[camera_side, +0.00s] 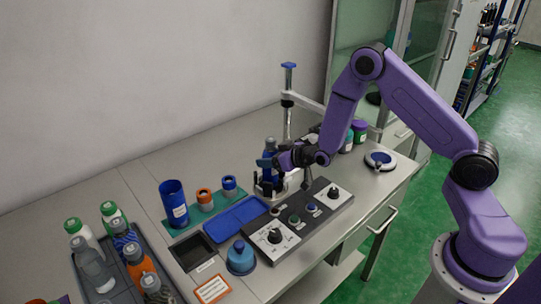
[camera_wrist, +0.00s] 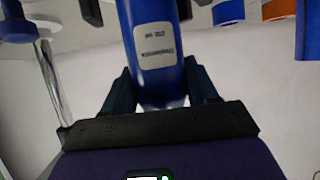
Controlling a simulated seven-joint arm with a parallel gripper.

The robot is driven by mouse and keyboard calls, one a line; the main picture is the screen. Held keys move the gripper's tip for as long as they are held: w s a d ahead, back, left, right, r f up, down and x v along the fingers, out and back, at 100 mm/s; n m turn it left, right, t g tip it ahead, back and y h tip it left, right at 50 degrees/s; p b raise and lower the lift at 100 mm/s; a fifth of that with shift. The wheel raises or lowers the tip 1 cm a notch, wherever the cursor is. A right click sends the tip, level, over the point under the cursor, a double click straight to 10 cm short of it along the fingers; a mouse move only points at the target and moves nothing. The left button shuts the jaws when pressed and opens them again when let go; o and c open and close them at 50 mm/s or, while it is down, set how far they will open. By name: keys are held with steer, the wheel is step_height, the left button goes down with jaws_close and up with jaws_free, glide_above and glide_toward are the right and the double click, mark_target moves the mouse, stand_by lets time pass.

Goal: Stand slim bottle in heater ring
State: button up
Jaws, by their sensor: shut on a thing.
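A slim blue bottle (camera_side: 268,155) stands about upright at the foot of the metal post in the side view. In the wrist view the bottle (camera_wrist: 158,60) is a blue cylinder with a white label, between the two fingers. My gripper (camera_side: 279,160) is shut on it, reaching in from the right; it also shows in the wrist view (camera_wrist: 160,90). A dark holder with a pale base (camera_side: 267,188), possibly the heater ring, is directly below the bottle. The gripper partly covers this area, and I cannot tell whether the bottle's bottom is inside it.
A metal post (camera_side: 288,115) with a side arm rises close behind the gripper. A control panel (camera_side: 300,222) with knobs lies in front. A tall blue cup (camera_side: 174,203) and a blue tray (camera_side: 236,218) are left. A grey tray (camera_side: 125,285) holds several bottles.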

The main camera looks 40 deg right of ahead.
mark_target(270, 139)
steer(key=shift+f, duration=0.6)
steer(key=o, duration=1.6)
steer(key=shift+f, duration=0.1)
steer(key=shift+c, duration=0.2)
steer(key=shift+r, duration=4.5)
steer(key=shift+a, duration=0.1)
